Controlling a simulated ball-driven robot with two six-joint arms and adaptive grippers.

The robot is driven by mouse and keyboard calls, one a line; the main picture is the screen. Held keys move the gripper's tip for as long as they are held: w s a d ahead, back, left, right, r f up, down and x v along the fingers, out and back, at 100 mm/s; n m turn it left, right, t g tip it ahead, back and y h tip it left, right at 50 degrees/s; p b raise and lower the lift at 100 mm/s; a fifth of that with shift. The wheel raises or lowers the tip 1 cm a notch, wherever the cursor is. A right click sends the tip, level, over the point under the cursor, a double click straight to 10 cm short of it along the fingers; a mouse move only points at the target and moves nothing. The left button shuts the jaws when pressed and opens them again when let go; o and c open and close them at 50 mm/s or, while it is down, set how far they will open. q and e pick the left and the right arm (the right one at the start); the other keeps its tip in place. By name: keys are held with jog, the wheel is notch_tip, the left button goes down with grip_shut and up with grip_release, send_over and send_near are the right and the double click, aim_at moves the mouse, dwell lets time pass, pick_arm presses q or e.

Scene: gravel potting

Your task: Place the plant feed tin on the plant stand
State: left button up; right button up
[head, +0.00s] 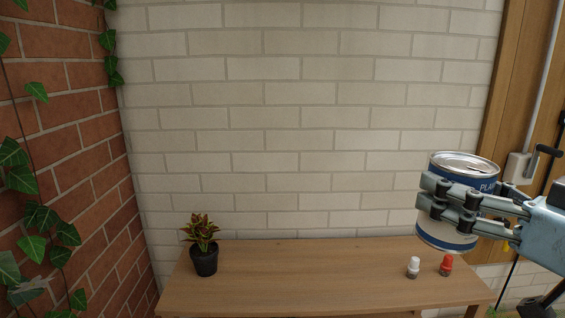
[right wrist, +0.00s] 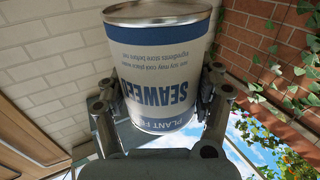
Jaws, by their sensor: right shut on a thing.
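The plant feed tin (head: 462,165) is a white and blue can with a metal lid. My right gripper (head: 437,199) is shut on it and holds it upright in the air, at the right of the head view, around the height of the wall's middle. In the right wrist view the tin (right wrist: 160,70) sits between the two fingers, its label upside down and reading "SEAWEED". The plant stand (head: 310,275) is a wooden table against the white wall; the tin is above and near its right end. My left gripper is not in view.
A potted plant (head: 203,255) stands at the stand's left end. A white-capped bottle (head: 413,267) and a red-capped bottle (head: 446,265) stand near its right end. The stand's middle is clear. A brick wall with ivy (head: 65,150) is at left.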

notch_tip(320, 180, down, 26)
jog(key=b, duration=2.4)
jog(key=shift+r, duration=0.15)
